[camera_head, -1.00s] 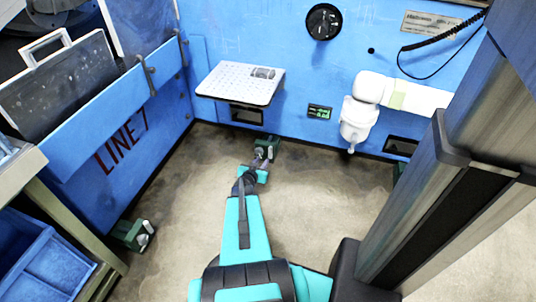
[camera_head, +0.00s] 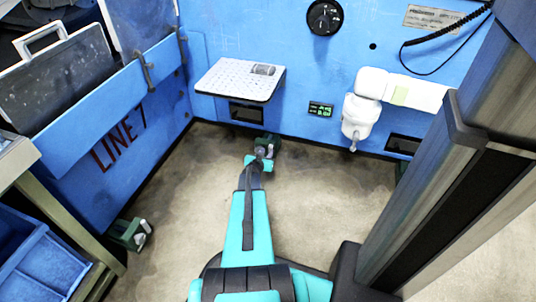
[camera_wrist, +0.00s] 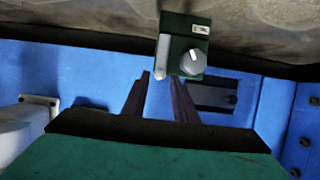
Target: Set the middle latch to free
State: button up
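The middle latch is a small dark green box (camera_head: 270,141) low on the blue wall, partly hidden by my arm's end in the head view. In the wrist view the green box (camera_wrist: 177,45) shows a round silver knob (camera_wrist: 193,63) with a pointer mark, a pale upright bar (camera_wrist: 162,56) beside it and a small label (camera_wrist: 202,30) too small to read. My gripper (camera_wrist: 160,77) is open and empty, its two dark fingers apart and pointing toward the box. The fingertips appear just short of the bar and knob; I cannot tell whether they touch.
Another green latch box (camera_head: 130,233) sits at the left wall's base. A perforated shelf (camera_head: 238,80) juts out above the middle latch. A white pipe fitting (camera_head: 359,115) hangs to the right, near a small green display (camera_head: 321,109). The floor (camera_head: 325,190) right of my arm is clear.

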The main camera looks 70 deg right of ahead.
aim_at(270, 148)
jog(key=shift+b+x, duration=0.75)
jog(key=shift+x, duration=1.6)
